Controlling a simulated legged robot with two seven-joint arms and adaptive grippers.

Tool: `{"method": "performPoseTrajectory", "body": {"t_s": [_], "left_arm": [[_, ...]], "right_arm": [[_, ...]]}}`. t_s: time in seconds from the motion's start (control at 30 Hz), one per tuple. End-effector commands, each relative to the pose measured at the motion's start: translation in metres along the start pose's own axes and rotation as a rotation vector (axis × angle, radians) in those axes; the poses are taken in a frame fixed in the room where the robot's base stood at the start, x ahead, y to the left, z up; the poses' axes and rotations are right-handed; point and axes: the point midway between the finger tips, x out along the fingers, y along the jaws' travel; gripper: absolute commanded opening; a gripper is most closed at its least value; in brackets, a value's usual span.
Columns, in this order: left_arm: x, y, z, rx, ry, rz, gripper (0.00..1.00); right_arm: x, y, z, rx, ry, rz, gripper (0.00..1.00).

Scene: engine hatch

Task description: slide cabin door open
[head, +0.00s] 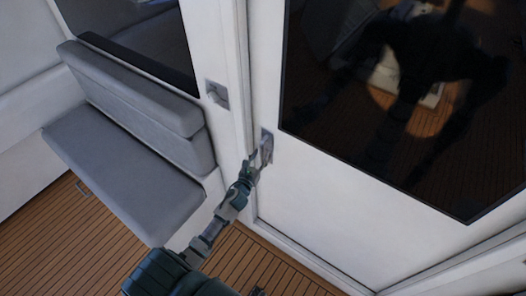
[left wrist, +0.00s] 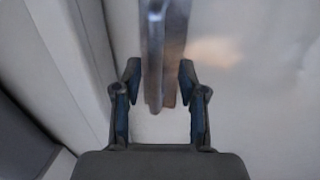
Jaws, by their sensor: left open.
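The white cabin door (head: 320,205) with a large dark window (head: 400,110) fills the right of the head view. Its metal handle (head: 266,146) sits near the door's left edge. My left gripper (head: 258,160) is at this handle and partly covers it. In the left wrist view, the handle (left wrist: 157,60) stands upright between the two fingers of the open left gripper (left wrist: 158,100), with a gap to each finger. I cannot tell whether a finger touches it.
A grey cushioned bench (head: 125,165) stands left of the door. A white door frame (head: 236,70) with a small metal latch plate (head: 217,94) borders the door. The floor (head: 255,262) is wooden planking. The window reflects my dark body.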

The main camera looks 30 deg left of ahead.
Motion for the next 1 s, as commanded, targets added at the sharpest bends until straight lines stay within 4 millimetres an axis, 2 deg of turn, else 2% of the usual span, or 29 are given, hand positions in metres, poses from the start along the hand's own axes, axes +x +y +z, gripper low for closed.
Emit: {"method": "performPoseTrajectory", "body": {"t_s": [0.1,0.2,0.53,0.7,1.0], "left_arm": [[0.016,0.000,0.000,-0.001,0.000,0.001,0.41],[0.023,0.001,0.000,-0.001,0.000,0.000,0.41],[0.026,-0.001,0.000,0.001,0.000,-0.001,0.41],[0.026,-0.002,0.000,0.001,0.000,-0.001,0.00],[0.027,-0.001,0.000,-0.001,0.000,-0.002,0.00]], "right_arm": [[-0.001,0.000,0.000,0.001,0.000,0.000,0.40],[-0.002,0.000,0.000,0.001,0.000,0.000,0.40],[-0.002,-0.002,0.000,0.001,0.000,-0.003,0.40],[-0.002,-0.002,0.000,0.001,0.000,-0.003,0.40],[-0.001,0.000,0.001,-0.001,0.000,0.000,0.40]]}}
